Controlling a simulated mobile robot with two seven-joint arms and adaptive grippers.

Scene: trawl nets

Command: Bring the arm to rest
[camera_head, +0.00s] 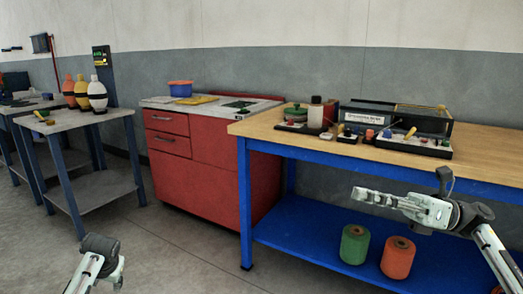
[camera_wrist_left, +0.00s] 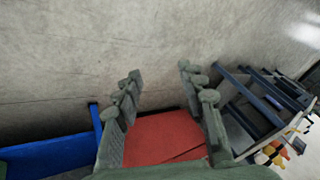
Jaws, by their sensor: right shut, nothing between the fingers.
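My left arm (camera_head: 96,262) shows at the lower left of the head view, over the floor; its fingers cannot be made out there. In the left wrist view my left gripper (camera_wrist_left: 160,76) has its two fingers spread apart with nothing between them. My right gripper (camera_head: 372,196) is at the right of the head view, in front of the blue bench and below its top. It points left, with its fingers together and empty.
A wooden-topped bench (camera_head: 475,172) with a blue frame carries several tools and boxes. Green (camera_head: 355,244) and orange (camera_head: 397,257) spools stand on its lower shelf. A red cabinet (camera_head: 215,155) and grey tables (camera_head: 50,127) stand left. The floor (camera_head: 175,245) in front is clear.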

